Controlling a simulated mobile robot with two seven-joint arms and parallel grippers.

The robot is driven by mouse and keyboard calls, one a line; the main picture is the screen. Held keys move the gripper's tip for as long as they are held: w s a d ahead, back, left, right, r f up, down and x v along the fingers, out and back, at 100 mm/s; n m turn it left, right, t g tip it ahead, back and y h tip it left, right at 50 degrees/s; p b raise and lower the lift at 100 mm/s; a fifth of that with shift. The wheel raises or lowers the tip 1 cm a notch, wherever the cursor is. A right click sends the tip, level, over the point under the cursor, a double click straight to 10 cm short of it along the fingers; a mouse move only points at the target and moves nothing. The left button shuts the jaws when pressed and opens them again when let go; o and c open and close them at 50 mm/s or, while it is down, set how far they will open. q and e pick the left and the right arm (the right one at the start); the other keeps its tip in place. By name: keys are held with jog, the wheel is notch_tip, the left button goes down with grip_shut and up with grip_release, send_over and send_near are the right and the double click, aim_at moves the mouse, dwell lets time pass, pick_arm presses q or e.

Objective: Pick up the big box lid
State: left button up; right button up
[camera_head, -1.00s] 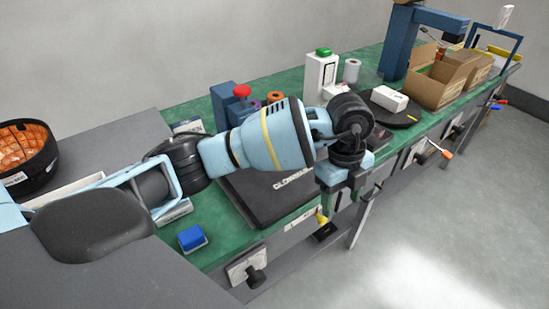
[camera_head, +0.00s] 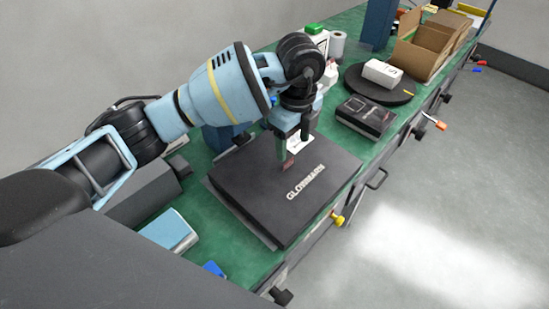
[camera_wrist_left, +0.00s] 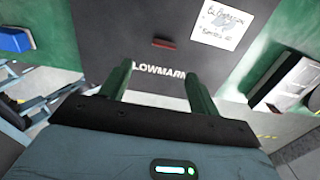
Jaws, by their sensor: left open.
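The big box lid (camera_head: 255,195) is a flat black top with pale "GLOWMARN" lettering on the green bench. It also fills the upper middle of the left wrist view (camera_wrist_left: 115,35). A small reddish tab (camera_wrist_left: 165,42) stands on it, and a white handwritten note (camera_wrist_left: 222,25) lies beside the tab. My left gripper (camera_head: 294,150) is above the lid near the tab, pointing down. Its two green fingers are apart and empty in the wrist view (camera_wrist_left: 160,85). The arm hides part of the bench behind the lid. My right gripper is not in view.
A smaller black box (camera_head: 364,117) sits to the right of the lid. Behind it, a black round plate (camera_head: 385,92) carries a white box (camera_head: 382,73). An open cardboard box (camera_head: 424,48) stands farther back. A blue-topped case (camera_head: 168,229) lies to the left.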

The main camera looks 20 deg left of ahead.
aim_at(289, 158)
pick_arm(q)
jog(key=shift+w+a+f, duration=0.1)
jog(key=shift+a+f, duration=0.15)
jog(key=shift+f, duration=0.75)
jog(key=shift+w+a+f, duration=0.1)
jog(key=shift+f, duration=0.8)
jog(key=shift+w+a+f, duration=0.15)
jog(key=shift+f, duration=0.8)
jog(key=shift+w+a+f, duration=0.1)
jog(key=shift+f, duration=0.95)
jog(key=c, duration=1.1)
jog(key=shift+c, duration=0.2)
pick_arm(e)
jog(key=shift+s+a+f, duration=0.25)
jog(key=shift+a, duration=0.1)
